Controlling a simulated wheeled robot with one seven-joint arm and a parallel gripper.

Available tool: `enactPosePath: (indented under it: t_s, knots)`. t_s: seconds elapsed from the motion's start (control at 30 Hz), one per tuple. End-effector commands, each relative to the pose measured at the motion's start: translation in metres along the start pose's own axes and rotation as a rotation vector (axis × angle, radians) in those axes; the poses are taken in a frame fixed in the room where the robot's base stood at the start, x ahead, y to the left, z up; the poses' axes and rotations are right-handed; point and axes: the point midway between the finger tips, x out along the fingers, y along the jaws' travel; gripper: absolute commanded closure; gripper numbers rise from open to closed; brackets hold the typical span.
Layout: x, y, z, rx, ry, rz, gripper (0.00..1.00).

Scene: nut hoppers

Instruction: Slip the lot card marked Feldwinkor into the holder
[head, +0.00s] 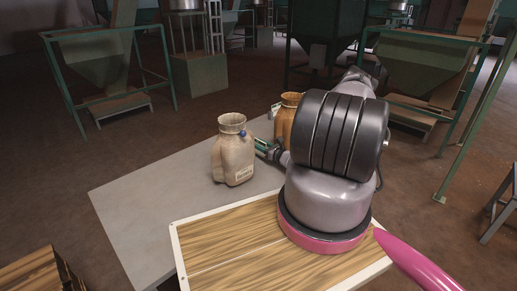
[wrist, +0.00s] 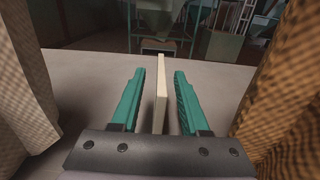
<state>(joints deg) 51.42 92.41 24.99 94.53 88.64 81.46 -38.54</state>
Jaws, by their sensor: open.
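My gripper (wrist: 160,74) is open, with its green fingers on either side of a thin cream slab (wrist: 162,92). The slab stands upright and nearly edge-on, with a gap to each finger. It may be a lot card; no marking on it can be read. In the head view my gripper (head: 264,147) is low over the grey table, between a beige sack (head: 229,150) and an orange-brown sack (head: 291,101). The beige sack has a small white label, too small to read. I cannot make out the Feldwinkor name or a holder.
The beige sack (wrist: 22,90) is close on the left of the wrist view and the orange-brown sack (wrist: 285,100) close on the right. The grey table (head: 140,205) is clear at its left. Green-framed hoppers (head: 105,60) stand on the floor behind.

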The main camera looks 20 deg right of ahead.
Motion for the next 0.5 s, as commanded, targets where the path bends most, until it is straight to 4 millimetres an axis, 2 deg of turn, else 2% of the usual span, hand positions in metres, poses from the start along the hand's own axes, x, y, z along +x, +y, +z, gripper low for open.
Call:
enactPosePath:
  t_s: [0.07,0.2,0.5]
  knots:
    - [-0.0004,0.0,-0.0001,0.0,0.0,0.0,0.55]
    - [-0.0006,-0.0001,-0.0001,0.0,0.0,0.0,1.0]
    - [-0.0007,-0.0001,0.0001,0.0,0.0,0.0,1.0]
